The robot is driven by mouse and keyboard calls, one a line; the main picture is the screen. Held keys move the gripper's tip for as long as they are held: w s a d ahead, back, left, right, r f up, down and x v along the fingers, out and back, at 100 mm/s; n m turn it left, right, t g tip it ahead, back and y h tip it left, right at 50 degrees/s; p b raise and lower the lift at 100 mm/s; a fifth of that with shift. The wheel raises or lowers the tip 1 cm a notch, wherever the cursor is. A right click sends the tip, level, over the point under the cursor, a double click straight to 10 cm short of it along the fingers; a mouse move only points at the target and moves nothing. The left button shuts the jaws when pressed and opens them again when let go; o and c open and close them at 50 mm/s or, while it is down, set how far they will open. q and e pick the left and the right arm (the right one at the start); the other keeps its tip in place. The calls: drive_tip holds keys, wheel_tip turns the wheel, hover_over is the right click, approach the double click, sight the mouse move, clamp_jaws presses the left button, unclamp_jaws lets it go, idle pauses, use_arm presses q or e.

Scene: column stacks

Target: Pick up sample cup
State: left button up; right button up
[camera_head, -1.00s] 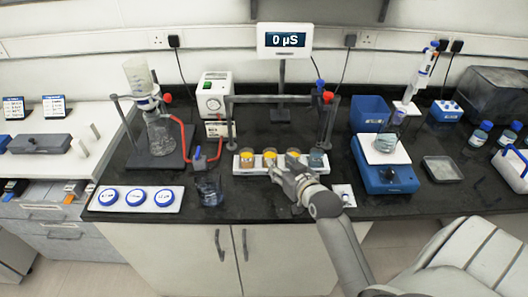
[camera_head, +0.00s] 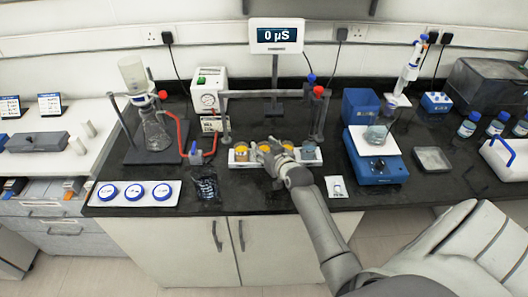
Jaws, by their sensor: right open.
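A row of sample cups stands in a white rack (camera_head: 246,165) on the black bench. The leftmost cup (camera_head: 241,153) holds yellow-orange contents. Other cups with orange-yellow contents (camera_head: 264,147) stand beside it, and the rightmost cup (camera_head: 308,150) looks clear or grey. My right gripper (camera_head: 268,153) is open at the front of the middle cups, its fingers partly covering them. I cannot tell whether a finger touches a cup. My left gripper is not in view.
A white panel (camera_head: 133,193) lies front left.

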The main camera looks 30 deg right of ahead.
drive_tip(key=shift+w+f, duration=0.15)
drive_tip(key=shift+w, duration=0.25)
drive_tip(key=c, duration=0.7)
